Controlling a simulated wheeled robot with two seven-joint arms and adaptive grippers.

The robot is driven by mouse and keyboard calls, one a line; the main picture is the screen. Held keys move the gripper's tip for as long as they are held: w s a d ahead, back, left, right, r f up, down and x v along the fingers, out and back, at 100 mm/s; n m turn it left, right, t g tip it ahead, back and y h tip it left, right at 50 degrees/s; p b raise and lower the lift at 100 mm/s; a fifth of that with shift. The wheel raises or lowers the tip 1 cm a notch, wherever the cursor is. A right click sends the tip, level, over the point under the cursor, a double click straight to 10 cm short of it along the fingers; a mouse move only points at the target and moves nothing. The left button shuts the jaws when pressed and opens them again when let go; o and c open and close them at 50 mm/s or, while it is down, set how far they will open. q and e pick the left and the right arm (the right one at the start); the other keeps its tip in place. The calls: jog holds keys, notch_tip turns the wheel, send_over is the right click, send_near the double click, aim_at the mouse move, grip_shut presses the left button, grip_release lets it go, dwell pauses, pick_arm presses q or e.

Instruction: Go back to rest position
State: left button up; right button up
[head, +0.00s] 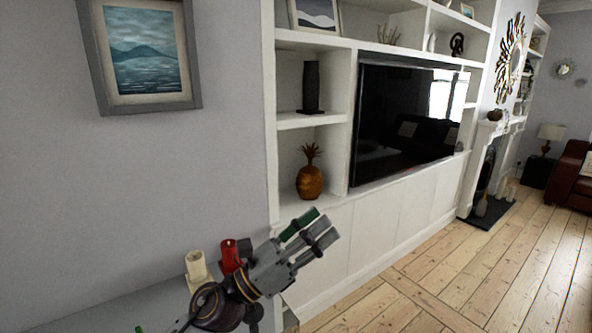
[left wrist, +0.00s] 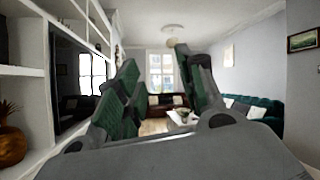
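My left gripper (head: 322,226) reaches in from the bottom of the head view, over the right end of a grey surface (head: 125,308). Its fingers point up and to the right and are spread apart. In the left wrist view the gripper (left wrist: 157,62) shows green-padded fingers with a clear gap and nothing between them. My right gripper is in neither view.
A cream candle (head: 196,267) and a red candle (head: 230,257) stand on the surface close beside my left wrist. A white shelf unit (head: 340,240) with a television (head: 405,125) and a pineapple ornament (head: 309,181) stands beyond. Floorboards (head: 500,275) at right are clear.

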pick_arm(q)
jog(key=w+a+f+n+t+y, duration=0.5)
jog(key=a+n+y, duration=0.4)
jog(key=n, duration=0.5)
jog(key=w+a+f+n+t+y, duration=0.4)
jog(key=a+f+n+y, duration=0.5)
jog(key=n, duration=0.6)
jog(key=s+a+f+n+g+y, duration=0.2)
jog(key=s+a+f+n+g, duration=0.15)
jog(key=f, duration=0.35)
jog(key=s+a+f+n+g+y, duration=0.2)
jog(key=a+f+n+y, duration=0.1)
jog(key=f+n, duration=0.25)
jog(key=s+a+f+n+g+h, duration=0.15)
jog(key=s+f+n+g, duration=0.65)
jog(key=s+f, duration=0.95)
jog(key=s+f+m+g, duration=0.1)
jog(key=s+f+g, duration=0.1)
jog(key=f, duration=1.3)
jog(key=s+f+m+g, duration=0.1)
jog(key=s+f, duration=0.1)
jog(key=f, duration=1.3)
jog(key=s+a+f+g, duration=0.1)
jog(key=s+a+f, duration=0.1)
jog(key=s+f, duration=0.8)
jog(key=s+a+f, duration=0.2)
jog(key=s+f, duration=0.9)
jog(key=s, duration=0.1)
jog(key=shift+s+g, duration=0.25)
jog(key=shift+g, duration=0.1)
